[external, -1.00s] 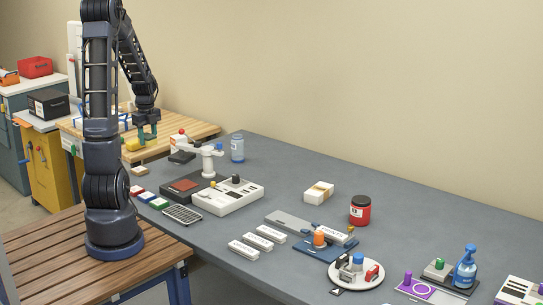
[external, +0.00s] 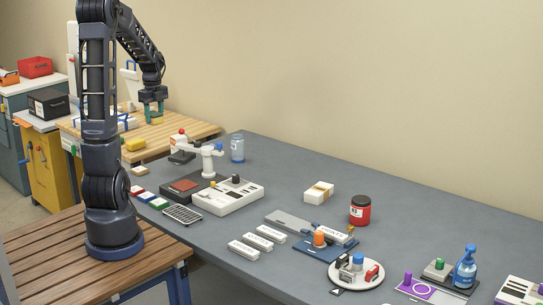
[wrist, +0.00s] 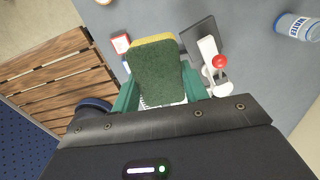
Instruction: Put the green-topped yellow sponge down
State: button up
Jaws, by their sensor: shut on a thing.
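The green-topped yellow sponge (wrist: 155,75) is between the two green fingers of my gripper (wrist: 160,88) in the wrist view. Its dark green face is toward the camera and its yellow edge shows at the far end. My gripper is shut on it. In the external view my gripper (external: 154,113) hangs in the air near the wooden table at the back left. Only a small yellowish bit of the sponge (external: 157,120) shows between the fingers there.
A yellow block (external: 135,144) sits at the wooden table's (external: 185,133) near edge. The grey table holds a white-and-dark device (external: 230,198), a water bottle (external: 237,150), a red jar (external: 360,211) and a blue spray bottle (external: 465,268). Bare grey surface lies along the back.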

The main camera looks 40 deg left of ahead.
jog(key=w+d+m, duration=0.2)
jog(key=w+d, duration=0.5)
jog(key=w, duration=0.4)
jog(key=m, duration=0.6)
send_over(288, 188)
jog(key=f, duration=2.5)
jog(key=shift+w+a+f, duration=0.1)
jog(key=shift+w+f, duration=0.05)
jog(key=shift+w, duration=0.05)
jog(key=shift+f, duration=0.1)
jog(key=o, duration=1)
jog(key=shift+c, duration=0.2)
